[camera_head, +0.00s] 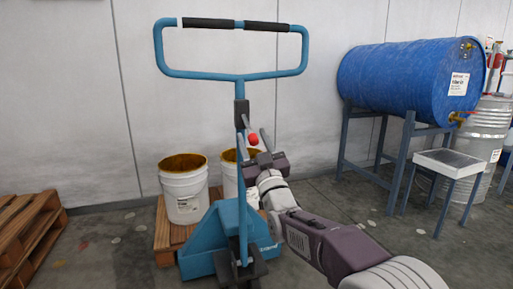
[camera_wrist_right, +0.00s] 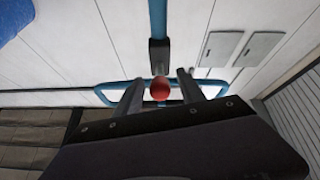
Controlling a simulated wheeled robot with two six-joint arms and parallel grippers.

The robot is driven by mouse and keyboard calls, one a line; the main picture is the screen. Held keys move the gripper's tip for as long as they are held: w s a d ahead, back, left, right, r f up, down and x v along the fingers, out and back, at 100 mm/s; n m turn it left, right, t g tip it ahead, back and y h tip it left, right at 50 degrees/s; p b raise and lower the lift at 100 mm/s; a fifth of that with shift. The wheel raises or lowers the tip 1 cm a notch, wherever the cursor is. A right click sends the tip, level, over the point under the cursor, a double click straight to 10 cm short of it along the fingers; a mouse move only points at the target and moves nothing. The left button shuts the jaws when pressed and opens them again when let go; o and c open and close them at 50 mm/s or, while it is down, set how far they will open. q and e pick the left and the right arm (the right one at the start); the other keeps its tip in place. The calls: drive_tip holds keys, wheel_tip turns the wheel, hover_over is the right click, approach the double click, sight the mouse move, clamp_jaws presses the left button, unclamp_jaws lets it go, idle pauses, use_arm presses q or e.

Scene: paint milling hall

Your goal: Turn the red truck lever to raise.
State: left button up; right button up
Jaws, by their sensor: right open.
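The red truck lever knob (camera_head: 253,139) is a small ball on a short rod. It sticks out from the dark block (camera_head: 241,113) on the column of the blue hand pallet truck (camera_head: 228,238). My right gripper (camera_head: 253,144) is open in front of the column, with a finger on each side of the knob in the picture. In the right wrist view the red knob (camera_wrist_right: 160,88) also shows between the two open fingers (camera_wrist_right: 162,92), with no visible contact. I cannot tell how deep it sits between them. My left gripper is not in view.
The truck's looped handle (camera_head: 231,76) rises above the lever. Behind the truck, white buckets (camera_head: 183,192) stand on a wooden pallet (camera_head: 166,236). A blue drum (camera_head: 408,80) lies on a stand at right, and more pallets (camera_head: 30,232) are at left.

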drive_tip(key=b+v, duration=0.2)
drive_tip(key=v, duration=0.2)
drive_tip(key=shift+s, duration=0.1)
